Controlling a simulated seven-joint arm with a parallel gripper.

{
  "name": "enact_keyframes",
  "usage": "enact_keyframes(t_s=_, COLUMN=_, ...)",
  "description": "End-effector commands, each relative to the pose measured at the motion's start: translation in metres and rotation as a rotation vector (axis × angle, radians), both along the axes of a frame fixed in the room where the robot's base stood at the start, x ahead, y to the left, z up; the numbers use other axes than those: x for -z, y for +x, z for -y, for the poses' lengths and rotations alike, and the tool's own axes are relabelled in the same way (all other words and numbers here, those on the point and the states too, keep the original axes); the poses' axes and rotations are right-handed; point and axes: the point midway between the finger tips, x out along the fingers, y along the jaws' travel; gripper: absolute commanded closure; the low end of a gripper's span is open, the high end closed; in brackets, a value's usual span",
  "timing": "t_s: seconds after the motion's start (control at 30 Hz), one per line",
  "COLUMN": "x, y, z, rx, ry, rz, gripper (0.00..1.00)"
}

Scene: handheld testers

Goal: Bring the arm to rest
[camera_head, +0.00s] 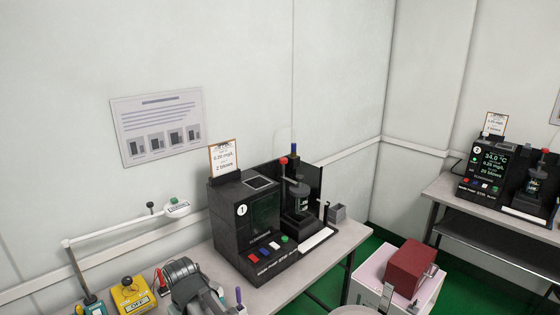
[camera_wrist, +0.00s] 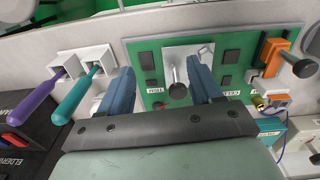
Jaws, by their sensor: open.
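My gripper (camera_wrist: 163,82) shows in the wrist view with its two blue fingers spread apart and nothing seen between them. I cannot tell the distance from the fingers to the panel. In the head view a grey jointed shape (camera_head: 190,285) at the bottom left of the bench may be part of my arm; its fingers cannot be made out there.
A black tester marked 1 (camera_head: 232,226) stands on the bench (camera_head: 345,236). A yellow box (camera_head: 133,297) stands at its left. Purple (camera_wrist: 48,90) and teal (camera_wrist: 75,97) handles sit in white holders left of my fingers. An orange-handled part (camera_wrist: 277,52) is at the right. A red box (camera_head: 410,266) stands beyond the bench.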

Motion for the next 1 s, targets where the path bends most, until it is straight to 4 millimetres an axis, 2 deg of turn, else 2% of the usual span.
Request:
enact_keyframes(t_s=0.03, x=0.007, y=-0.007, z=0.026, rx=-0.016, ry=0.000, rz=-0.021, gripper=0.35)
enact_keyframes(t_s=0.2, x=0.029, y=-0.024, z=0.077, rx=-0.095, ry=0.006, rz=-0.116, gripper=0.35)
enact_keyframes(t_s=0.47, x=0.078, y=-0.023, z=0.120, rx=-0.041, ry=-0.012, rz=-0.188, gripper=0.35)
enact_keyframes(t_s=0.67, x=0.128, y=-0.023, z=0.162, rx=0.066, ry=-0.043, rz=-0.229, gripper=0.35)
enact_keyframes(t_s=1.0, x=0.211, y=-0.043, z=0.239, rx=0.257, ry=-0.095, rz=-0.306, gripper=0.35)
